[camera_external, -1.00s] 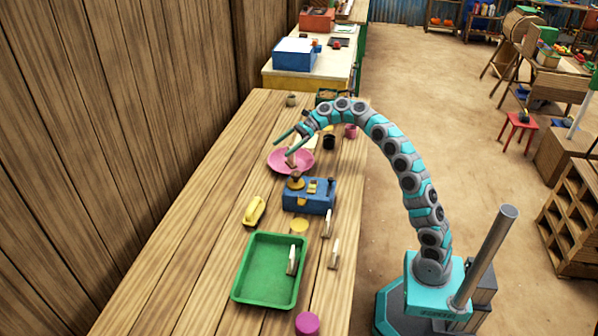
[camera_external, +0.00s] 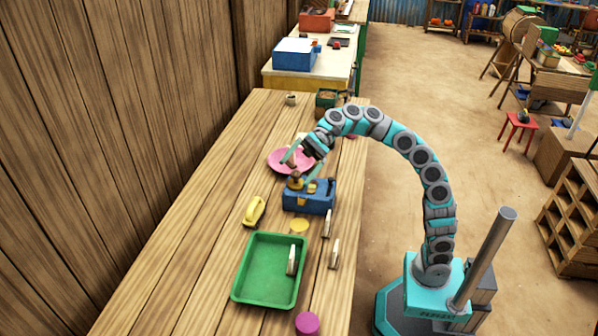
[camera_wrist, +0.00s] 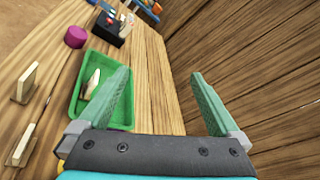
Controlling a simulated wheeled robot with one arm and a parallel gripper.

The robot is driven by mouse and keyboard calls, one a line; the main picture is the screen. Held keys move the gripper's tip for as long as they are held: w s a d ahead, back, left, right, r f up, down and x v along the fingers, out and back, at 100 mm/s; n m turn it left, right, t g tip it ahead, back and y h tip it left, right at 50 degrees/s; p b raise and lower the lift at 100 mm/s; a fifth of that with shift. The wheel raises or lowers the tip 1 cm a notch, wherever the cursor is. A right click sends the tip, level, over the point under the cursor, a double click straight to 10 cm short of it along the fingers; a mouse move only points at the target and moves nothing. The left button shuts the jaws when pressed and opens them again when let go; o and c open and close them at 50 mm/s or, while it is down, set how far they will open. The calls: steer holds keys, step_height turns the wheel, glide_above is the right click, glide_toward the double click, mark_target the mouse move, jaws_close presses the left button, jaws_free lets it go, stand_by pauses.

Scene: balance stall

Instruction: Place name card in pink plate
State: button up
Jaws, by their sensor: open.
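The pink plate (camera_external: 276,160) lies on the table behind the blue box, partly hidden by my gripper. Several thin pale upright pieces look like cards, but I cannot tell which is the name card. One piece (camera_external: 292,261) is in the green tray (camera_external: 262,293) and also shows in the wrist view (camera_wrist: 93,84). Two others, a farther one (camera_external: 328,223) and a nearer one (camera_external: 335,254), stand right of the tray. My gripper (camera_external: 298,172) is open and empty above the plate's near edge and the blue box. Its spread fingers (camera_wrist: 158,76) show in the wrist view.
A blue box (camera_external: 310,203) with yellow parts stands between plate and tray. A yellow handled item (camera_external: 254,211) and a yellow disc (camera_external: 299,226) lie near it. A pink cylinder (camera_external: 307,322) is at the front. The table's left side is clear.

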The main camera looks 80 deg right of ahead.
steer(key=s+a+r+n+g, duration=0.3)
steer(key=s+a+n, duration=0.2)
steer(key=s+a, duration=0.5)
steer(key=s+f+n+h, duration=0.25)
steer(key=s+f, duration=0.35)
steer(key=f, duration=0.3)
steer(key=s+d+f+n+g+h, duration=0.1)
steer(key=s+d+f+h, duration=0.15)
steer(key=f, duration=0.45)
steer(key=s+d+f+n+h, duration=0.1)
steer(key=s+f, duration=0.2)
steer(key=f, duration=0.5)
steer(key=s+d+f+n+g+h, duration=0.1)
steer(key=s+d+f+h, duration=0.3)
steer(key=s+d+f, duration=0.5)
steer(key=s+d+f+n+g+h+p, duration=0.1)
steer(key=s+d+f+h, duration=0.4)
steer(key=d+f, duration=0.8)
steer(key=s+d+n+g, duration=0.1)
steer(key=s+n, duration=0.1)
steer(key=s, duration=0.1)
steer(key=shift+s+d+f, duration=0.2)
steer(key=shift+s+d, duration=0.15)
steer(key=shift+d, duration=0.05)
